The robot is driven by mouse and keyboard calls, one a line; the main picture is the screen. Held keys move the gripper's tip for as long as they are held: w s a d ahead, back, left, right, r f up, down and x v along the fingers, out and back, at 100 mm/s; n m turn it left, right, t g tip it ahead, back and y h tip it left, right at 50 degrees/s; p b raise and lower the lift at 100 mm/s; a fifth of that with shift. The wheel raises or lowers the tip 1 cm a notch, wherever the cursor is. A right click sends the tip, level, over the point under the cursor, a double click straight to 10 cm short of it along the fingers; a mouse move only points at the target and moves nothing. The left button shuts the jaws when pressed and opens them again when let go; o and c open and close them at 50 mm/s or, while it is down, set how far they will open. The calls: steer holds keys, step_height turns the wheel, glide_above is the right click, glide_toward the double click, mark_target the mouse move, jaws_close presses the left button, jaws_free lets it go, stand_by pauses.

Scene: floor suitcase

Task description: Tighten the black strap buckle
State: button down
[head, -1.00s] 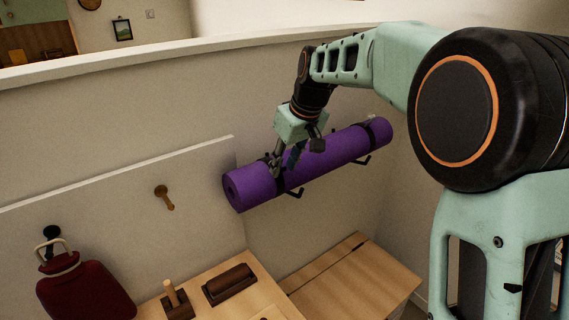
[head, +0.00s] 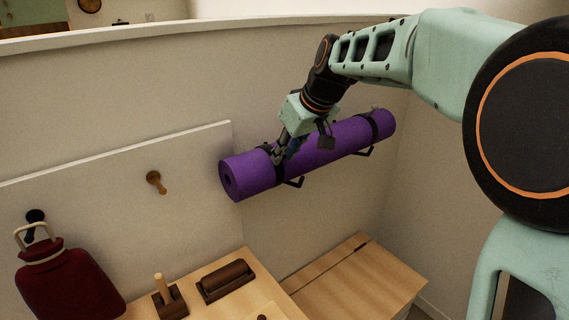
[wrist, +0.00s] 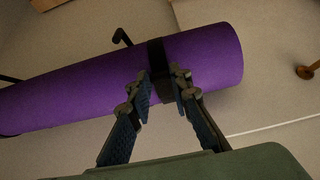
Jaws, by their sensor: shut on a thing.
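A rolled purple mat (head: 248,173) rests on black wall hooks, tilted up to the right in the head view. It also shows across the wrist view (wrist: 80,96). A black strap (wrist: 156,54) wraps around it near its left end in the head view. My gripper (head: 277,158) is at this strap. In the wrist view its fingertips (wrist: 160,84) sit on both sides of the strap's lower part, shut on the black buckle, which they mostly hide. A second black strap (head: 374,122) wraps the mat near its far right end.
A black hook (head: 294,183) sticks out under the mat. A wooden peg (head: 155,181) is on the white panel to the left. A dark red bottle (head: 68,285) hangs lower left. A wooden bench (head: 350,285) stands below, with a dark block (head: 226,280) on the wooden surface beside it.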

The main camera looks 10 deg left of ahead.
steer(key=shift+f+b, duration=0.3)
steer(key=shift+b, duration=0.5)
steer(key=shift+r+t+y+b, duration=0.15)
steer(key=shift+t+y+b, duration=0.15)
steer(key=c, duration=1.8)
jaws_free()
steer(key=shift+o, duration=0.2)
steer(key=v, duration=1.2)
steer(key=shift+d, duration=0.1)
